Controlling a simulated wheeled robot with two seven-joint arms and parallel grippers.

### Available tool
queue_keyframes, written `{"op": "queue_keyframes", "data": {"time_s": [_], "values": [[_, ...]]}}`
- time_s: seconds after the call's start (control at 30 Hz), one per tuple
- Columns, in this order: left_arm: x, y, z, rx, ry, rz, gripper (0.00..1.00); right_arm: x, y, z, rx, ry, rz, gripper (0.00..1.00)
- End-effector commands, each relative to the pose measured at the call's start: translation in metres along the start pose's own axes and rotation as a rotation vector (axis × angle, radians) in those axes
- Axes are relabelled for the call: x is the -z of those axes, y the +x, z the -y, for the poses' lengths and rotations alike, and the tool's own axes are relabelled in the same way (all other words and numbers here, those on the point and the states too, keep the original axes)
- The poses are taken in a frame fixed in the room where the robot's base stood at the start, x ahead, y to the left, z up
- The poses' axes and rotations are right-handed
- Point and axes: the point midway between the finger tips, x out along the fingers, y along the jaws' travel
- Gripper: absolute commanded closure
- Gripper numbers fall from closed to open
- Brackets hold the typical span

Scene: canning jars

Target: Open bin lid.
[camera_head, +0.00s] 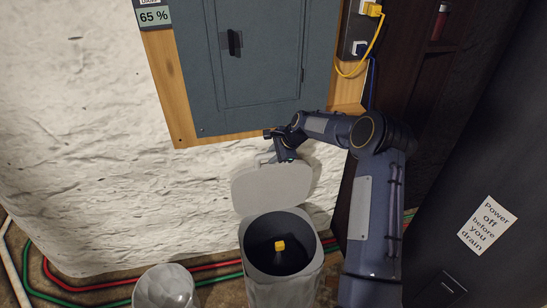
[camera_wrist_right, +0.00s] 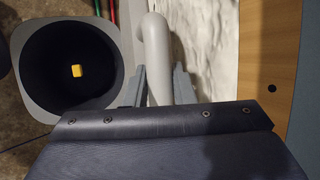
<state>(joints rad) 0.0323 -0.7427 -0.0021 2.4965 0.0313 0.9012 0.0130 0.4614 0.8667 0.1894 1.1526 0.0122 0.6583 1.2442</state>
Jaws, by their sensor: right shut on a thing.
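The grey bin (camera_head: 262,285) stands on the floor by the wall, its round dark mouth uncovered. Its grey lid (camera_head: 268,188) stands raised behind the mouth, leaning toward the wall. In the right wrist view the lid (camera_wrist_right: 155,40) shows nearly edge-on between the fingers, beside the bin's open mouth (camera_wrist_right: 35,102). My right gripper (camera_head: 286,158) is at the lid's top edge and shut on it; its fingers also show in the wrist view (camera_wrist_right: 159,78). A small yellow thing (camera_head: 279,246) is inside the bin. My left gripper is not in view.
A grey electrical panel (camera_head: 265,60) on a wooden board hangs above the lid. A pale, see-through container (camera_head: 166,288) stands left of the bin. Red and green lines run along the floor. A dark cabinet with a paper sign (camera_head: 487,225) stands at the right.

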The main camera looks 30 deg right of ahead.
Motion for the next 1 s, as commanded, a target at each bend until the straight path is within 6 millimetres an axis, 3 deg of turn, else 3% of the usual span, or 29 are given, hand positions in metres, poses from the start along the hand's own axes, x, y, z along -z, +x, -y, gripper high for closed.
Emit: {"op": "queue_keyframes", "data": {"time_s": [0.3, 0.33, 0.47, 0.77, 1.0], "values": [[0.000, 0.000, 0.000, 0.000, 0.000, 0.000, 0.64, 0.001, -0.001, 0.001, 0.003, -0.002, -0.002, 1.00], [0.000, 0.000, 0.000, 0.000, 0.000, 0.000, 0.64, 0.001, -0.001, 0.001, 0.003, -0.002, -0.002, 0.74], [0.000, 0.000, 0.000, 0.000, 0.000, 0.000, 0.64, 0.001, 0.000, 0.001, 0.002, -0.001, -0.001, 0.57], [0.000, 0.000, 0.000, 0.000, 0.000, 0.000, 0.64, 0.000, -0.002, 0.000, 0.001, 0.000, -0.001, 0.56], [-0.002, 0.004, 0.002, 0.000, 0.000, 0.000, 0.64, 0.001, -0.035, 0.001, 0.005, 0.000, -0.003, 0.56]]}}
